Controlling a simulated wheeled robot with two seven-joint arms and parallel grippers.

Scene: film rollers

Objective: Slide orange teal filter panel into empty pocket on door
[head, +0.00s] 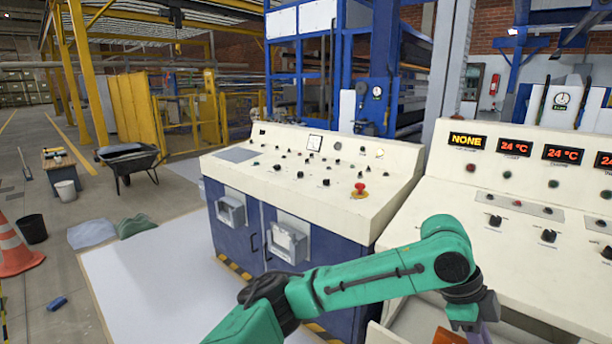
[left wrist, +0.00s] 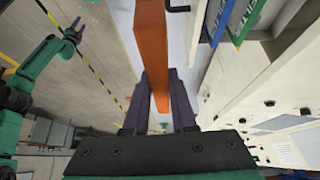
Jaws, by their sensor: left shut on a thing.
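My left gripper (left wrist: 160,112) is shut on the orange panel (left wrist: 151,45), which extends away between its two dark fingers. Only orange shows on the panel; no teal is visible. In the head view, the green left arm reaches across to the lower right, and a bit of the orange panel (head: 448,337) shows at the bottom edge. Two clear pockets, a left one (head: 231,211) and a right one (head: 289,242), are on the blue cabinet doors, apart from the panel. I see nothing coloured in them. My right gripper (left wrist: 73,32) appears small in the left wrist view; its fingers are unclear.
A cream control console (head: 310,175) with knobs and a red button tops the blue cabinet. A second console (head: 520,230) with displays stands at right. Blue (left wrist: 222,22) and green (left wrist: 247,20) flat pieces show in the left wrist view. A white floor area (head: 170,275) is clear.

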